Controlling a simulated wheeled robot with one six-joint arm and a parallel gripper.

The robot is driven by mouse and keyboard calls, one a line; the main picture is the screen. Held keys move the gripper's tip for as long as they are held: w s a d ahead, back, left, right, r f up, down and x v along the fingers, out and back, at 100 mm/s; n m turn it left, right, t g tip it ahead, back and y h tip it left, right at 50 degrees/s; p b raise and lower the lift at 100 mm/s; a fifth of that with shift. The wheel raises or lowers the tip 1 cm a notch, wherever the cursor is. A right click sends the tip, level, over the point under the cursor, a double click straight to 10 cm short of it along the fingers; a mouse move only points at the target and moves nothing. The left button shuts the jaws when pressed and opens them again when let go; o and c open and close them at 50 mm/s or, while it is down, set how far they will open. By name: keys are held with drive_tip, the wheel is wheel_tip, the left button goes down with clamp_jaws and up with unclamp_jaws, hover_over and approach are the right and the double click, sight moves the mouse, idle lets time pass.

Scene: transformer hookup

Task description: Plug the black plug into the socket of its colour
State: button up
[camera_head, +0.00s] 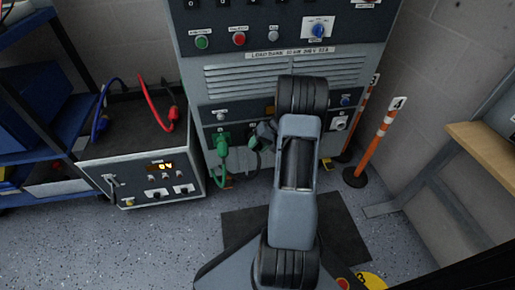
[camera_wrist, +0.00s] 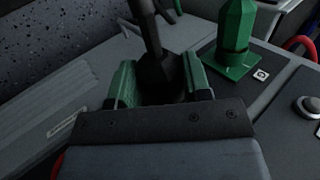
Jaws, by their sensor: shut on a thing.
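In the wrist view my gripper (camera_wrist: 158,85) is shut on the black plug (camera_wrist: 160,68), which sits between its green finger pads. The plug's dark cable runs up and away from it. The plug's front end is hidden by the gripper, so I cannot tell whether it touches a socket. In the head view my gripper (camera_head: 262,134) is close to the lower panel of the grey cabinet (camera_head: 285,85), right of the green plug (camera_head: 222,148). My arm hides the middle of that panel. I cannot make out the black socket.
The green plug also shows in the wrist view (camera_wrist: 234,35), upright in its green socket beside my gripper. A supply box (camera_head: 145,165) with red and blue leads stands left. Orange-white posts (camera_head: 382,130) stand right. A wooden bench (camera_head: 488,150) is at far right.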

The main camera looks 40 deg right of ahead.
drive_tip(key=shift+t+y, duration=0.3)
drive_tip(key=shift+y, duration=0.3)
drive_tip(key=y, duration=0.1)
drive_tip(key=t+y, duration=0.1)
drive_tip(key=y, duration=0.1)
drive_tip(key=shift+s+d+f+t, duration=0.15)
drive_tip(key=shift+d+f+t, duration=0.05)
drive_tip(key=shift+f+t, duration=0.1)
drive_tip(key=shift+t+y, duration=0.5)
drive_tip(key=shift+y, duration=0.6)
drive_tip(key=o, duration=1)
drive_tip(key=shift+s+a+p, duration=0.15)
drive_tip(key=shift+s+a, duration=0.25)
drive_tip(key=shift+s, duration=0.35)
drive_tip(key=shift+s+a+p, duration=0.2)
drive_tip(key=shift+s+a, duration=0.15)
drive_tip(key=shift+s, duration=0.35)
drive_tip(key=shift+s+a+p, duration=0.15)
drive_tip(key=shift+s+a, duration=0.25)
drive_tip(key=shift+s, duration=0.35)
